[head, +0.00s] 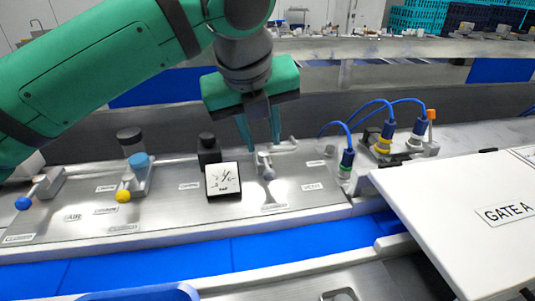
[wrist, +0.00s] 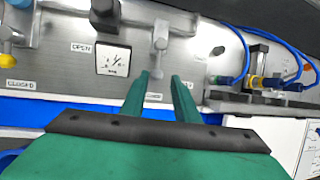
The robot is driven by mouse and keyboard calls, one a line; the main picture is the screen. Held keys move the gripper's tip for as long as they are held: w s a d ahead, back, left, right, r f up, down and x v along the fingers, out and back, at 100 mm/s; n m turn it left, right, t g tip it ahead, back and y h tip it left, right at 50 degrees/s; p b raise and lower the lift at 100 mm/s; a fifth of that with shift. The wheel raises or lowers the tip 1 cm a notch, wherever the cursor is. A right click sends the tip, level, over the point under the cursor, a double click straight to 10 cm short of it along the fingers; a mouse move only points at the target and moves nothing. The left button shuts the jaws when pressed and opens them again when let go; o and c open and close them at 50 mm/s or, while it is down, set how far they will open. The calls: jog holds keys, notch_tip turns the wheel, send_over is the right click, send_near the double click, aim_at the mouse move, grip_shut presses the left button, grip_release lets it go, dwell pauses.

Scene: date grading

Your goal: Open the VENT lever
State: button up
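A small metal lever with a grey knob (head: 268,173) stands on the steel panel, right of the gauge. A label right of it (head: 312,186) appears to read VENT, though it is small. The wrist view shows this lever (wrist: 160,42) just beyond my fingertips, its knob end in line with the gap between them. My gripper (head: 262,146) points down by the lever, its two green fingers apart and nothing held. It also shows in the wrist view (wrist: 160,77). I cannot tell whether the fingers touch the lever.
A square gauge (head: 223,179) stands left of the lever. Further left are a yellow-knobbed lever (head: 124,195) and a blue-knobbed one (head: 23,203). Blue hoses with plugs (head: 346,160) stand to the right. A white GATE A board (head: 470,205) covers the right front.

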aim_at(267, 167)
jog(key=x, duration=0.8)
jog(key=shift+s+a+f, duration=0.1)
jog(key=shift+s+a, duration=0.1)
jog(key=shift+s, duration=0.1)
jog(key=shift+x, duration=0.95)
jog(key=shift+w, duration=0.1)
grip_shut()
